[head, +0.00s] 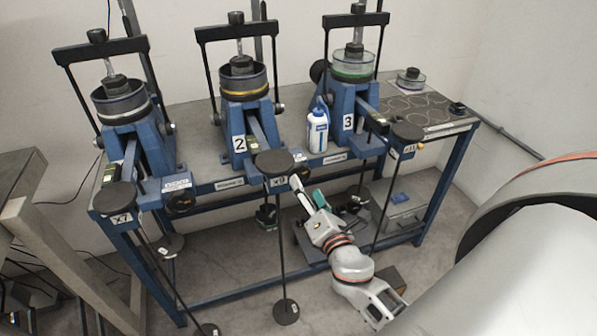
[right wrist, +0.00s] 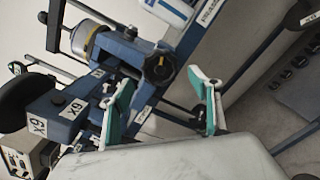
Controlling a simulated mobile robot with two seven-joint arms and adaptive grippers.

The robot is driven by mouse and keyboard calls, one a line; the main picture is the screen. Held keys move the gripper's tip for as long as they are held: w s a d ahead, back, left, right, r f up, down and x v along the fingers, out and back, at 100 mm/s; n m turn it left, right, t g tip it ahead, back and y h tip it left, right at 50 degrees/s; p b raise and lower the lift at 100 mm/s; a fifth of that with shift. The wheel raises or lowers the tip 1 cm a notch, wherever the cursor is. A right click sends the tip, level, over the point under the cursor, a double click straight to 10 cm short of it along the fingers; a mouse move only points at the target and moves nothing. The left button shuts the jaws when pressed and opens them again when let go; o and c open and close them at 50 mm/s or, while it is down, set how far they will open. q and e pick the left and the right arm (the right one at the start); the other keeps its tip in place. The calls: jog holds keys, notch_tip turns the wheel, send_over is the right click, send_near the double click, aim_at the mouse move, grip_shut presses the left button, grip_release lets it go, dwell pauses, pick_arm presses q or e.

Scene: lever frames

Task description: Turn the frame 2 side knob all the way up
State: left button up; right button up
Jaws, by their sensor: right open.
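Frame 2 (head: 240,88) is the middle blue lever frame on the bench, with a "2" label and a yellow-banded cup. Its side knob (right wrist: 160,68) is round and black with a yellow mark in the right wrist view. In the head view the knob (head: 301,169) is small and partly hidden near my gripper. My right gripper (head: 306,190) is open below and right of the X9 lever end. In the right wrist view its green-and-white fingers (right wrist: 163,84) stand either side of the knob's line, with the knob seen beyond them, apparently not gripped. My left gripper is out of view.
The X9 round weight pad (head: 274,162) hangs over the bench front just left of my gripper, with a rod below it. A white bottle (head: 317,131) stands between frames 2 and 3. Frame 3 (head: 352,90) stands to the right; frame 1 (head: 122,105) to the left.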

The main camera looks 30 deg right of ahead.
aim_at(300, 177)
jog(key=x, duration=0.7)
jog(key=shift+p, duration=0.3)
jog(key=shift+f, duration=0.1)
jog(key=c, duration=1.3)
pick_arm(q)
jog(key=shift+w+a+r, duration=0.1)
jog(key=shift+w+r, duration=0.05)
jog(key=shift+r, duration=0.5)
pick_arm(e)
jog(key=shift+w, duration=0.1)
jog(key=shift+c, duration=0.2)
jog(key=shift+m+b, duration=0.3)
jog(key=shift+m, duration=0.5)
jog(key=shift+c, duration=0.5)
jog(key=o, duration=1.2)
jog(key=shift+m, duration=0.5)
jog(key=shift+c, duration=0.2)
jog(key=shift+o, duration=1.4)
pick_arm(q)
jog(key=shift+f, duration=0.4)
